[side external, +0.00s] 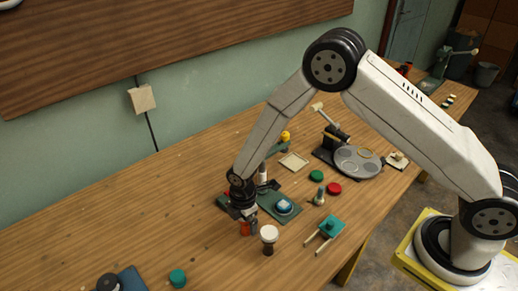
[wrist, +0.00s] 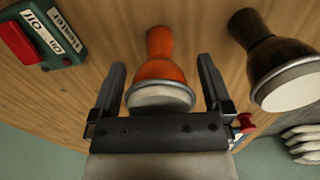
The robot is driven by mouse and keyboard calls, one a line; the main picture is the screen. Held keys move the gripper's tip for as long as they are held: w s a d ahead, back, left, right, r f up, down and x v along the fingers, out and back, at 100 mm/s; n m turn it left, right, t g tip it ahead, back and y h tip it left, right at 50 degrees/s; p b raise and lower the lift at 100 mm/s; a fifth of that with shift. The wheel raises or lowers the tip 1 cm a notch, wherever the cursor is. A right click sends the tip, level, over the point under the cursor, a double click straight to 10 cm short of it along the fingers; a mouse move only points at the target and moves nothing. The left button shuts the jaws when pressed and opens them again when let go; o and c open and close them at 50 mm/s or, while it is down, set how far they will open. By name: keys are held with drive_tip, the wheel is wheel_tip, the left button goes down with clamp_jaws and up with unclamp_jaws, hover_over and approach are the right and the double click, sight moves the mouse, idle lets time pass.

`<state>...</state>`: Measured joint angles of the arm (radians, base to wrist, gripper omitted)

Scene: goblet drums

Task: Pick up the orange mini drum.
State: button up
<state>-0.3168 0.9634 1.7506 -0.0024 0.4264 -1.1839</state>
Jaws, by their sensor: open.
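The orange mini drum (wrist: 160,68) is a small goblet drum with a pale head and a grey rim. In the wrist view it stands between the two fingers of my gripper (wrist: 160,85), which are open with a gap on each side of it. In the side view my gripper (side external: 246,222) points down over the table, and the orange drum (side external: 245,229) shows only partly behind the fingers. A dark drum with a white head (side external: 268,238) stands just to its right; it also shows in the wrist view (wrist: 270,55).
A green box with a red button (wrist: 42,35) is close by at the upper left of the wrist view. A green mat with a blue round piece (side external: 284,207) lies behind the drums. A teal block with wooden legs (side external: 330,227) is at the right. The table's front left is mostly clear.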

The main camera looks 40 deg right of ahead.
drive_tip(key=c, duration=1.2)
drive_tip(key=shift+o, duration=0.2)
drive_tip(key=shift+r, duration=0.1)
drive_tip(key=shift+r, duration=0.7)
drive_tip(key=s+d+r, duration=0.3)
drive_tip(key=s+r, duration=0.8)
drive_tip(key=s, duration=0.2)
drive_tip(key=shift+s+d+r, duration=0.2)
drive_tip(key=shift+s+d, duration=0.05)
drive_tip(key=shift+s, duration=0.05)
